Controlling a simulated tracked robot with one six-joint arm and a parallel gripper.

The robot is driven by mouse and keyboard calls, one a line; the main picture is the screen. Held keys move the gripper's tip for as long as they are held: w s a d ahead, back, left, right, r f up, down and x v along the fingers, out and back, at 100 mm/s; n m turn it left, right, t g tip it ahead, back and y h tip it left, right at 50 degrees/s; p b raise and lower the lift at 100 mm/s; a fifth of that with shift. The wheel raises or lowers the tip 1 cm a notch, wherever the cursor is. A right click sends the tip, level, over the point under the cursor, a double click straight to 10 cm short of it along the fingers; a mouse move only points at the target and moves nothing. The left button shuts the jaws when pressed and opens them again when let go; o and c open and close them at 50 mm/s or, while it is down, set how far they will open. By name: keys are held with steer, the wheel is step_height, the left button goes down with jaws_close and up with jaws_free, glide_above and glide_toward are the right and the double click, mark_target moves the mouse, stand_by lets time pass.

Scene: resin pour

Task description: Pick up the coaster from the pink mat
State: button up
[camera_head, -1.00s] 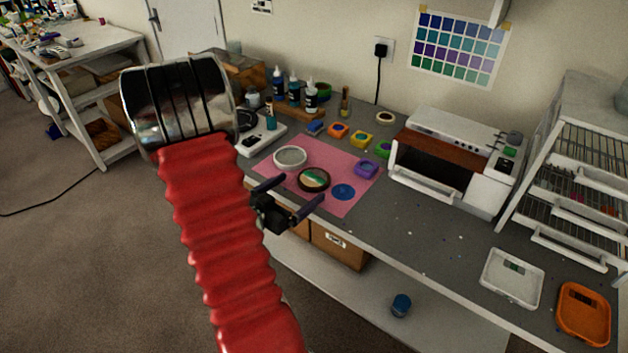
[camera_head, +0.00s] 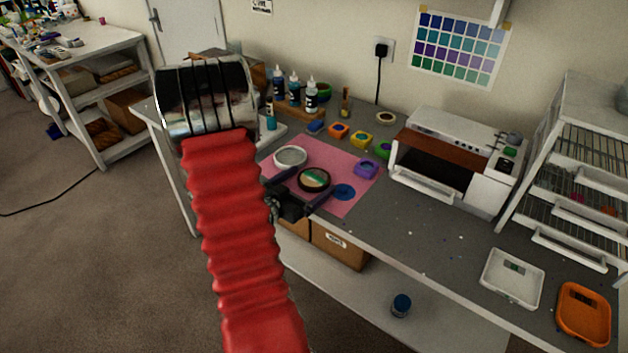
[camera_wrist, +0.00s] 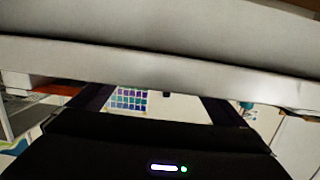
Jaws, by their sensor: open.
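The pink mat (camera_head: 345,205) lies on the grey workbench near its front edge. A round coaster (camera_head: 314,179) with a dark rim and a green and tan face lies on the mat. My gripper (camera_head: 306,191) is open at the front edge of the mat. Its fingers appear on either side of the coaster in the picture; I cannot tell their height or whether they touch it. The wrist view shows the dark fingers (camera_wrist: 150,103) spread apart, with no coaster visible.
A purple cup (camera_head: 366,169) sits on the mat's right side. Several coloured cups and dropper bottles (camera_head: 295,92) stand behind. A white oven-like machine (camera_head: 450,160) is to the right, with a white tray (camera_head: 512,278) and orange tray (camera_head: 583,313) farther right. The bench between is mostly clear.

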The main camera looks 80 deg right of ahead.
mark_target(308, 183)
stand_by(0.4)
steer(key=c, duration=1.2)
steer(key=shift+o, duration=0.2)
steer(key=shift+r, duration=0.2)
step_height(308, 183, up, 10)
steer(key=shift+f, duration=0.15)
stand_by(0.4)
